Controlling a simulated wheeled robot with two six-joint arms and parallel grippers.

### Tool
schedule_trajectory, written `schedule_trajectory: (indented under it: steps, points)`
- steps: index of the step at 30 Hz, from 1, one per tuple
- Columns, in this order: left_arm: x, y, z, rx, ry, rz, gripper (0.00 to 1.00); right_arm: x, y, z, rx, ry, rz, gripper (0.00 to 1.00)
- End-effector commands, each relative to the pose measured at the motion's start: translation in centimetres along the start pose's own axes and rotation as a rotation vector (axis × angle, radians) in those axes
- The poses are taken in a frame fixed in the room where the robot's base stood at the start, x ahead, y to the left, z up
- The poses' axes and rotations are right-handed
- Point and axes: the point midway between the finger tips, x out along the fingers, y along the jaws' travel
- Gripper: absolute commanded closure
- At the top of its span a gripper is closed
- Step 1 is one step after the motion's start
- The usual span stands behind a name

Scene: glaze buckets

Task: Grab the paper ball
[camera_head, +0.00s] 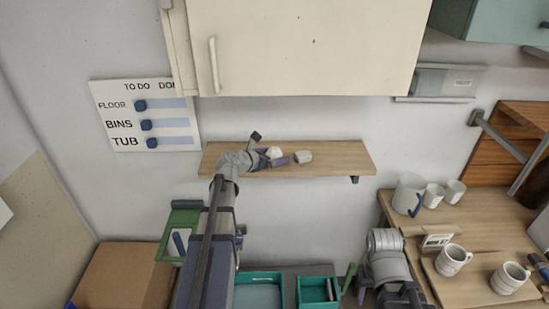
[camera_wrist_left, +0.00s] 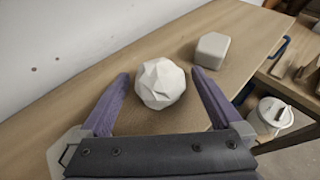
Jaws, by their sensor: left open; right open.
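The paper ball (camera_head: 273,152) is a white, faceted lump resting on the wooden wall shelf (camera_head: 340,158). It shows large in the left wrist view (camera_wrist_left: 160,83). My left gripper (camera_head: 275,158) is open at the shelf, with its purple fingers on either side of the ball. In the left wrist view, the left gripper's fingertips (camera_wrist_left: 160,74) stand left and right of the ball, with a visible gap on each side. My right arm shows at the lower right in the head view, but I cannot make out its gripper's fingers.
A pale rounded block (camera_head: 303,157) sits on the shelf just right of the ball; it also shows in the left wrist view (camera_wrist_left: 212,50). A cream cabinet (camera_head: 310,45) hangs above the shelf. Mugs (camera_head: 453,259) stand on the counter at right. The shelf's right end is clear.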

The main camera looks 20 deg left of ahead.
Motion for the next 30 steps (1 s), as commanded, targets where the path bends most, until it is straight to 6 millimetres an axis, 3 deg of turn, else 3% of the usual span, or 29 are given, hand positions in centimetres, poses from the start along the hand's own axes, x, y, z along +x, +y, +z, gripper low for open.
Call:
schedule_trajectory:
  steps: [5,27,30]
  points:
    - [-0.01,-0.03,0.04,0.0,0.0,0.0,0.0,-0.04,0.0,0.0,0.0,0.0,0.0,0.5]
    - [-0.02,-0.03,0.03,0.0,0.0,0.0,0.82,-0.04,0.0,0.0,0.0,0.0,0.0,0.5]
    - [-0.02,-0.03,0.04,0.0,0.0,0.0,0.84,-0.04,0.0,0.0,0.0,0.0,0.0,0.5]
